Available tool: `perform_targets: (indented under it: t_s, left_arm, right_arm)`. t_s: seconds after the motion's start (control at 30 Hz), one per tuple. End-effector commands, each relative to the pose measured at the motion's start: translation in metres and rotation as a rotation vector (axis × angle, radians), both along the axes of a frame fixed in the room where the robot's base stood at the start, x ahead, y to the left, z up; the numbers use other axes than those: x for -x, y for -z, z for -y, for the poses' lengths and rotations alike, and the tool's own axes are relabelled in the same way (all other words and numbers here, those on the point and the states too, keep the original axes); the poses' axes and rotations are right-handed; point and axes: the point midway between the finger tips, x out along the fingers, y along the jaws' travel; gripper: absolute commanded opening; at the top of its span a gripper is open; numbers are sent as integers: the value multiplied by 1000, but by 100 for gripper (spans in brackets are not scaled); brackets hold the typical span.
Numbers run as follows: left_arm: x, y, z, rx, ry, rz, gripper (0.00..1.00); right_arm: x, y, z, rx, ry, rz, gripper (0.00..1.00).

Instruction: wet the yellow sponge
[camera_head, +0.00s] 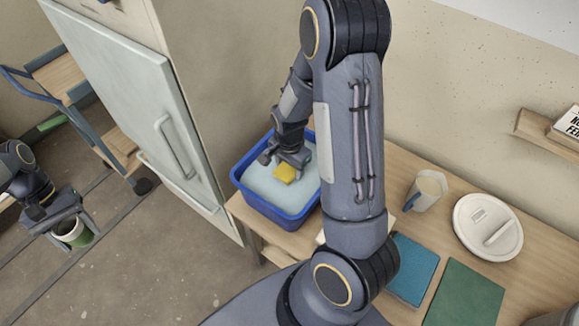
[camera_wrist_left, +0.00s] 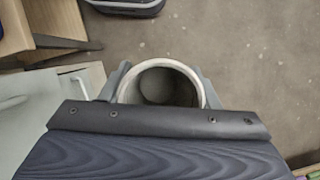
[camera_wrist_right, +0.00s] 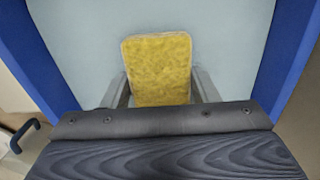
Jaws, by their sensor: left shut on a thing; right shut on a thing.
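The yellow sponge (camera_head: 284,173) is in my right gripper (camera_head: 290,168), which is shut on it over the blue tub (camera_head: 240,186). Pale, water-like content (camera_head: 262,184) fills the tub. In the right wrist view the sponge (camera_wrist_right: 157,70) sits between the two fingers (camera_wrist_right: 160,92), above or touching the pale surface; I cannot tell which.
The tub stands at the left end of a wooden table (camera_head: 400,160). A pale cabinet (camera_head: 130,85) stands left of the table. A shelf cart (camera_head: 75,85) is further left.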

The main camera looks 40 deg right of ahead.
Motion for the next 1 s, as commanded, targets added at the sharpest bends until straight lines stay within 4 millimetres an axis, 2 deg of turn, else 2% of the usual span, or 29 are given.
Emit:
perform_targets:
  t_s: [0.37,1.0]
  left_arm:
    - [0,-2,0,0,0,0,28]
    - [0,-55,0,0,0,0,28]
  right_arm:
    - [0,-2,0,0,0,0,32]
    - [0,-64,0,0,0,1,32]
